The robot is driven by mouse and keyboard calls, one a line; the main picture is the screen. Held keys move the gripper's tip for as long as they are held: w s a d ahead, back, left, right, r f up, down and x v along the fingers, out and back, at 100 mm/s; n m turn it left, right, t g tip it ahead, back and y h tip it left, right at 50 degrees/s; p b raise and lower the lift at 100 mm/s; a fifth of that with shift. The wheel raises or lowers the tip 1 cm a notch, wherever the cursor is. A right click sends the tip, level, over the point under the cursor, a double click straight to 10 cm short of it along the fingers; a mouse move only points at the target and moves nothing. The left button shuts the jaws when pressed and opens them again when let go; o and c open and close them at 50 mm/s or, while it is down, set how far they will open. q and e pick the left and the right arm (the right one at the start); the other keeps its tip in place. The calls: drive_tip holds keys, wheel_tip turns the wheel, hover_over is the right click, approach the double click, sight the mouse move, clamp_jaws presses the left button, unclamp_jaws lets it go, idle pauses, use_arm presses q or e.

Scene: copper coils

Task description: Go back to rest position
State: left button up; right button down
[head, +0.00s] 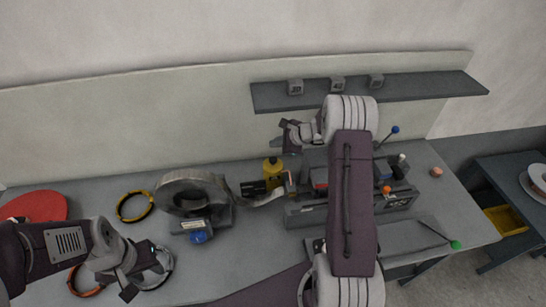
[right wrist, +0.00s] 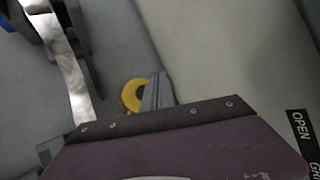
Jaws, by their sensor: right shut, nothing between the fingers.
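My left gripper (head: 140,275) is at the lower left in the head view, over the table by the black and orange rings; whether its fingers are apart is unclear. My right gripper (head: 284,134) is raised in front of the back panel, below the shelf, shut and empty. In the right wrist view its closed fingers (right wrist: 158,90) show beyond the purple housing. A yellow bottle (head: 272,170) stands on the table below it; a yellow round thing (right wrist: 131,95) shows beside the fingers in the wrist view. My right arm hides part of the bench.
A grey coil machine (head: 190,185) feeds a metal strip (head: 265,199) to a grey device (head: 300,215). A yellow ring (head: 134,206), an orange ring (head: 80,285), a dark ring (head: 165,270) and a red disc (head: 35,207) lie left. A shelf (head: 430,87) overhangs the back.

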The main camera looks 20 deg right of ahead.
drive_tip(key=shift+f, duration=0.1)
idle(0.6)
drive_tip(key=w+a+r+n+y+b, duration=0.1)
drive_tip(key=a+r+n+b, duration=0.2)
drive_tip(key=a+b, duration=0.35)
drive_tip(key=s+a+f+n+g+b, duration=0.25)
drive_tip(key=s+a+n, duration=0.35)
drive_tip(key=s+a, duration=0.4)
drive_tip(key=s+d+f+n+g+h, duration=0.1)
drive_tip(key=s+f+n, duration=0.1)
drive_tip(key=s+n, duration=0.2)
drive_tip(key=s+d+f+n+g+h+b, duration=0.1)
drive_tip(key=s+d+f+n+g+h, duration=0.1)
drive_tip(key=s, duration=0.8)
drive_tip(key=s+d+f+n+g+h, duration=0.1)
drive_tip(key=s+d+f+n+h, duration=0.1)
drive_tip(key=s+f+n, duration=0.2)
drive_tip(key=s+n, duration=0.2)
drive_tip(key=s, duration=0.1)
drive_tip(key=shift+f, duration=0.15)
